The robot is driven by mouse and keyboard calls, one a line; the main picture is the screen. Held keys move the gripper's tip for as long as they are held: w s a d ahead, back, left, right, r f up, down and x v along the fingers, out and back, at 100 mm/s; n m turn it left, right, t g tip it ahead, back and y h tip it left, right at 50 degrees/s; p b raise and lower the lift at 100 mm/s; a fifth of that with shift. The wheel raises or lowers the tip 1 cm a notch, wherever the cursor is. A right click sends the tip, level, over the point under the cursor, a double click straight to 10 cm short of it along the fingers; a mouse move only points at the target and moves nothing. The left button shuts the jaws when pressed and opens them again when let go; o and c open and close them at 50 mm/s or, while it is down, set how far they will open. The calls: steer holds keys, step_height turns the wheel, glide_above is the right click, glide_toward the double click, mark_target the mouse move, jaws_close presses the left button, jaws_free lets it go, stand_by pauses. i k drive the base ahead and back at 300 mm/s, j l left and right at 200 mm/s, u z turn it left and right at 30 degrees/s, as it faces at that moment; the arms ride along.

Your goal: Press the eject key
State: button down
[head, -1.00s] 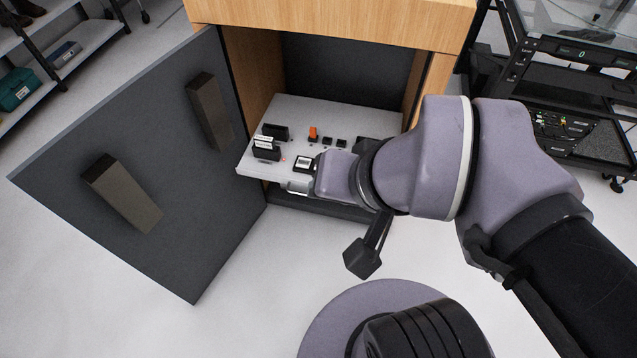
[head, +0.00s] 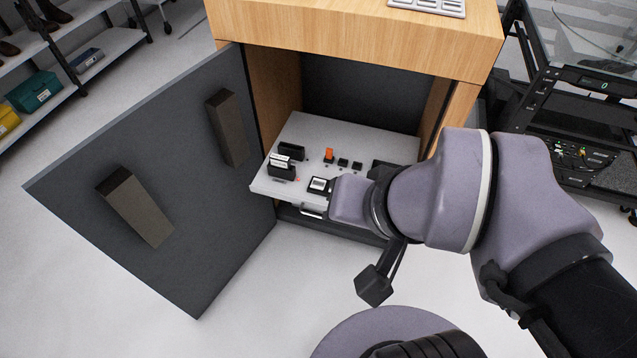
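A light grey panel (head: 268,186) sits inside the open wooden cabinet, bearing several small controls. A white-faced square in a black frame (head: 319,184) is near its front edge. Two small black keys (head: 350,164) stand in a row beside an orange lever (head: 328,155). I cannot read any label, so which one is the eject key is unclear. Black slotted holders, one with a white card (head: 280,161), are at the panel's left. My wrist covers the panel's right front, close to the white-faced square. My gripper's fingers are hidden behind it; no contact can be seen.
The dark cabinet door (head: 140,270) stands open at the left with two block handles (head: 227,128). The wooden cabinet top (head: 350,40) overhangs the panel. A black equipment rack (head: 560,110) is at the right. Shelves are at far left. The floor in front is mostly clear.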

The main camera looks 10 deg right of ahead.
mark_target(317, 184)
steer(key=i+j, duration=0.15)
steer(key=j, duration=0.15)
steer(key=i+j, duration=0.15)
steer(key=j, duration=0.2)
steer(key=i+j, duration=0.15)
steer(key=j, duration=0.15)
steer(key=i+j, duration=0.15)
steer(key=j, duration=0.15)
steer(key=u, duration=0.05)
